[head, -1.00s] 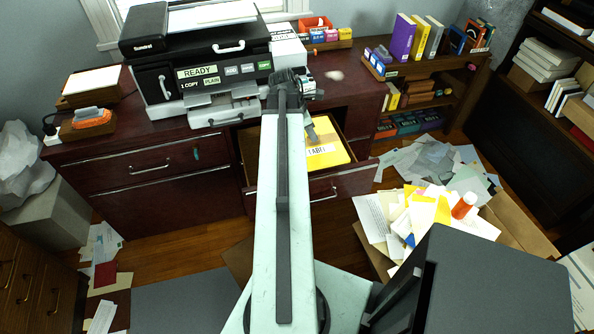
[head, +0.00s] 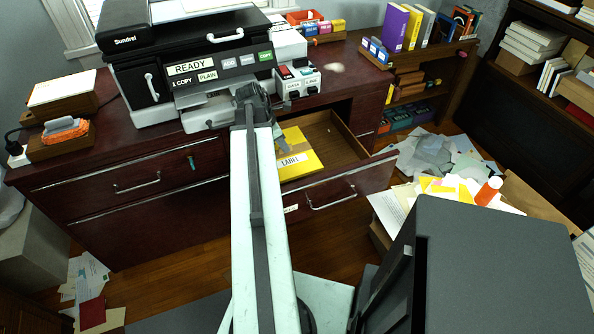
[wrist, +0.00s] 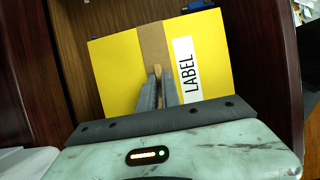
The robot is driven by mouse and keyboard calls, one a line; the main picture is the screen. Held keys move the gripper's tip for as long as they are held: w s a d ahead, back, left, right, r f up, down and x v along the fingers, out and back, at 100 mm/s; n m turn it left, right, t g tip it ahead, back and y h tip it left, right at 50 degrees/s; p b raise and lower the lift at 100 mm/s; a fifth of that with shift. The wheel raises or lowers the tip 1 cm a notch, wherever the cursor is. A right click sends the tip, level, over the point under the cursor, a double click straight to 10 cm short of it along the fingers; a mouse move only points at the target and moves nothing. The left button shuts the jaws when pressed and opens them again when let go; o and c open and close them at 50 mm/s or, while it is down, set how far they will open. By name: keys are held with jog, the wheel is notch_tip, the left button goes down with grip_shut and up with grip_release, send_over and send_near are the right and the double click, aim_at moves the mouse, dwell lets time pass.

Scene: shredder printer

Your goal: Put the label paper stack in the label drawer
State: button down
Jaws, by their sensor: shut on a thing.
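The label paper stack (head: 299,160) is a yellow block with a brown band and a white LABEL tag. It is over or inside the open label drawer (head: 352,192), toward its left side in the head view. My gripper (head: 281,145) is shut on the stack at the band. In the wrist view, the fingers (wrist: 157,85) pinch the band of the stack (wrist: 115,75), between the drawer's dark side walls (wrist: 283,60). I cannot tell whether the stack touches the drawer floor. My arm hides the drawer's left part in the head view.
The printer (head: 190,70) stands on the dark red cabinet (head: 130,150) above the drawer. Brown drawer floor (head: 335,135) is bare right of the stack. A box heaped with papers (head: 455,195) and loose sheets (head: 435,155) lie on the floor at right.

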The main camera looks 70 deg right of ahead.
notch_tip(320, 180, down, 13)
jog(key=b, duration=1.1)
jog(key=shift+r+b, duration=0.1)
jog(key=shift+b, duration=0.2)
jog(key=shift+r, duration=0.2)
jog(key=shift+f, duration=0.15)
jog(key=c, duration=1.6)
grip_release()
jog(key=shift+o, duration=0.2)
jog(key=shift+w+r+p, duration=0.1)
jog(key=shift+r+p, duration=0.4)
jog(key=shift+p, duration=0.1)
jog(key=p+v, duration=0.6)
jog(key=v, duration=0.1)
jog(key=shift+f, duration=0.1)
